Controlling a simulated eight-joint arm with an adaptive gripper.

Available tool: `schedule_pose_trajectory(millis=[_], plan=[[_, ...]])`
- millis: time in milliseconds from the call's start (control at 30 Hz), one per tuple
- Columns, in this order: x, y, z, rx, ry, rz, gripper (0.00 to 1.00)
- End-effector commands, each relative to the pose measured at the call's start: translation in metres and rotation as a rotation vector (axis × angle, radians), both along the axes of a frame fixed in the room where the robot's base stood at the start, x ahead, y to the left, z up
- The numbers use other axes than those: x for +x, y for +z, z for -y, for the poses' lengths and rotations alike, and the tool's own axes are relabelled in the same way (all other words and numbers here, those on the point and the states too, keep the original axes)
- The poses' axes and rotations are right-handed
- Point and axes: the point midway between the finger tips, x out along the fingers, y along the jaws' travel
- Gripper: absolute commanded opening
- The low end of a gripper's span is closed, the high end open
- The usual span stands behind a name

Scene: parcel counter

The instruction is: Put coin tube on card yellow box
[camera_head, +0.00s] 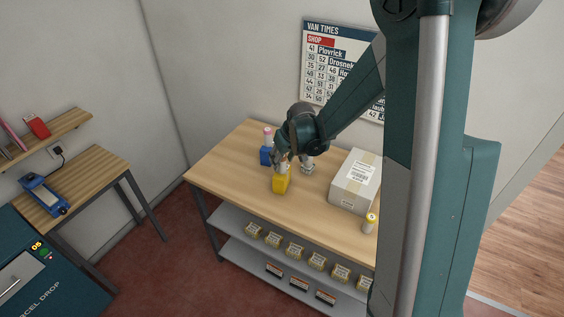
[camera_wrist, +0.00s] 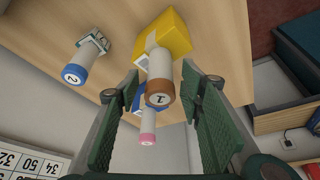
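The yellow box (camera_head: 281,185) stands on the counter below my gripper, and it also shows in the wrist view (camera_wrist: 172,32). A white coin tube with a brown end marked 1 (camera_wrist: 161,85) appears to stand on the yellow box. My gripper (camera_wrist: 160,125) is open, with its two green fingers spread on either side of this tube. Gaps show between the tube and both fingers. In the head view the gripper (camera_head: 283,163) is just above the yellow box and partly hides the tube.
A blue box (camera_head: 265,156) with a pink-capped tube (camera_head: 267,136) is behind left. A blue-capped tube marked 2 (camera_wrist: 77,72) stands on a grey holder (camera_wrist: 95,43). A large parcel (camera_head: 355,181) and a yellow-topped tube (camera_head: 370,222) are right. The front-left counter (camera_head: 225,170) is clear.

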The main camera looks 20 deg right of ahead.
Motion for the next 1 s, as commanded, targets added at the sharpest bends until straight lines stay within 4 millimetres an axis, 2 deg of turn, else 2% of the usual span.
schedule_pose_trajectory(millis=[700, 1000], plan=[[-0.027, 0.065, 0.006, 0.0, 0.0, 0.0, 0.38], [-0.035, 0.086, 0.008, 0.0, 0.0, 0.0, 0.38]])
